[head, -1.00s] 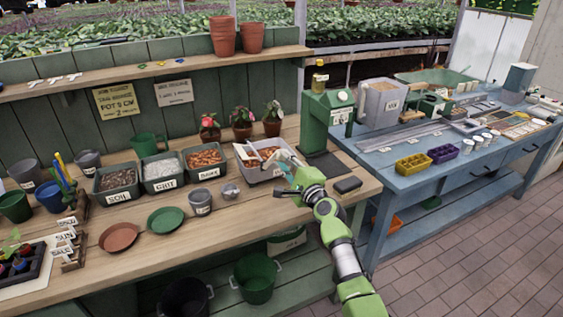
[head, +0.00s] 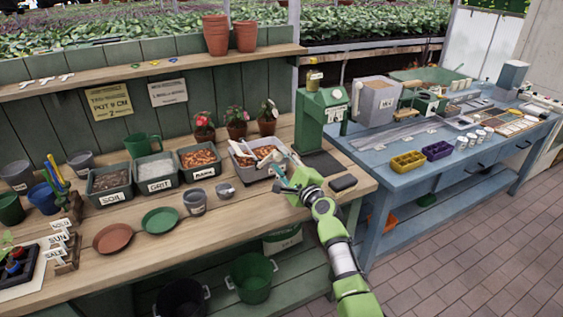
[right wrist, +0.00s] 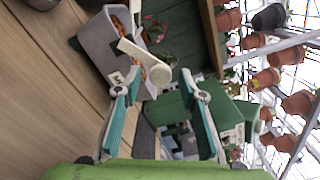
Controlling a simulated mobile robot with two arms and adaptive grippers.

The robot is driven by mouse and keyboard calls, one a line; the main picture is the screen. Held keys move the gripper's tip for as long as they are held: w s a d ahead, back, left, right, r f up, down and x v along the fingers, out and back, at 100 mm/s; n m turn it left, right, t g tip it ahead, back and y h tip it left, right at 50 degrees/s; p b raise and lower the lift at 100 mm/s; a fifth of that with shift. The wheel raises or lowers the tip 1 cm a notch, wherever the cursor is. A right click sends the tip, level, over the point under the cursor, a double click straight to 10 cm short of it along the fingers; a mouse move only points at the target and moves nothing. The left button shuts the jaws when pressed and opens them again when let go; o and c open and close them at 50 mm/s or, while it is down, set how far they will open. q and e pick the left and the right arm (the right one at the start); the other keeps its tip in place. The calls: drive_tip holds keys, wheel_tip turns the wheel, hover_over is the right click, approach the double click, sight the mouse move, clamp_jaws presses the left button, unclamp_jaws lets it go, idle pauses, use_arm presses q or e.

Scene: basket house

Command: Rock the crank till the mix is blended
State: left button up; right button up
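A grey mixing tub (head: 240,162) with a label stands on the wooden bench, and brown mix shows inside it. It also shows in the right wrist view (right wrist: 98,45). A pale crank with a round knob (right wrist: 161,74) reaches across the tub's rim; it looks small in the head view (head: 273,157). My right gripper (head: 279,177) is at the tub's right front corner. In the right wrist view its teal fingers (right wrist: 166,100) are wide apart, with the knob beyond the gap and nothing held. How well the mix is blended cannot be told. My left gripper is out of view.
A green dispenser (head: 322,122) stands right of the tub. Labelled bins of soil (head: 110,197), grit (head: 156,186) and reddish chips (head: 200,173) stand left. A small metal cup (head: 225,190) is nearby. A black block (head: 343,183) lies near the bench's right edge.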

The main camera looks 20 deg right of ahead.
idle(0.3)
drive_tip(key=s, duration=1.2)
drive_tip(key=shift+d, duration=0.2)
drive_tip(key=shift+f, duration=0.1)
